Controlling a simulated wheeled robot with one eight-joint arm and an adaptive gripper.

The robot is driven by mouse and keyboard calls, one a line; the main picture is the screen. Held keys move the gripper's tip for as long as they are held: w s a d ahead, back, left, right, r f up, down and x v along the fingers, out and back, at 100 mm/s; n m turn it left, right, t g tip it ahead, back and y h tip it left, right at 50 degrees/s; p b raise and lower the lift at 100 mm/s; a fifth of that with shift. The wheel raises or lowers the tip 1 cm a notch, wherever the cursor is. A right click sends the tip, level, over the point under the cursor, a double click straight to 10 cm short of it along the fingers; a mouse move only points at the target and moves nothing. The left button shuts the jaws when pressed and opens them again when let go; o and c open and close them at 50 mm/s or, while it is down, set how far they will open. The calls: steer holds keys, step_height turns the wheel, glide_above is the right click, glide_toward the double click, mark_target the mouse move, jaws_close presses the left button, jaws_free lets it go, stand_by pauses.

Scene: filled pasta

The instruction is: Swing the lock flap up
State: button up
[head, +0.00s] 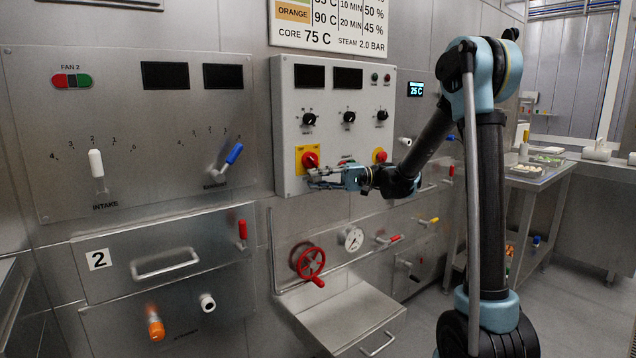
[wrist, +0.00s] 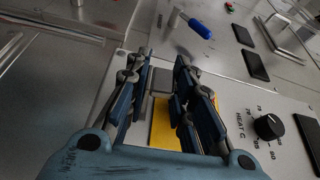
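A red rotary knob (head: 310,160) on a yellow plate (head: 299,158) sits at the lower left of the grey control box in the head view. My gripper (head: 320,179) is right in front of and just below this knob. In the wrist view, my gripper (wrist: 163,62) has its two fingers apart, with the yellow plate (wrist: 160,128) behind them. A small grey piece (wrist: 161,80) shows between the fingers; I cannot tell whether it is the lock flap or whether a finger touches it. The right finger covers part of the plate.
The control box (head: 330,120) also carries black dials, including one in the wrist view (wrist: 268,127), and a second red knob (head: 380,156). A blue-handled lever (head: 234,154) stands out to the left. A red handwheel (head: 308,262) and a steel shelf (head: 345,318) are below.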

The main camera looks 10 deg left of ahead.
steer(key=o, duration=0.3)
steer(key=shift+r, duration=0.1)
steer(key=shift+w+d, duration=0.1)
steer(key=v, duration=0.8)
stand_by(0.4)
steer(key=s+d+f+m+t+h, duration=0.2)
steer(key=s+d+f+t+h, duration=0.1)
steer(key=s+d+f+h, duration=0.2)
steer(key=s+d+f+m+t+h, duration=0.2)
steer(key=s+d+f+t+h, duration=0.2)
steer(key=s+d+f, duration=0.6)
steer(key=s+d+f+m+t+h, duration=0.2)
steer(key=s+d+f+h, duration=0.5)
steer(key=s+d, duration=0.5)
steer(key=d+f+t, duration=0.1)
steer(key=d, duration=0.5)
steer(key=shift+s+d+t, duration=0.2)
steer(key=shift+d+t, duration=0.1)
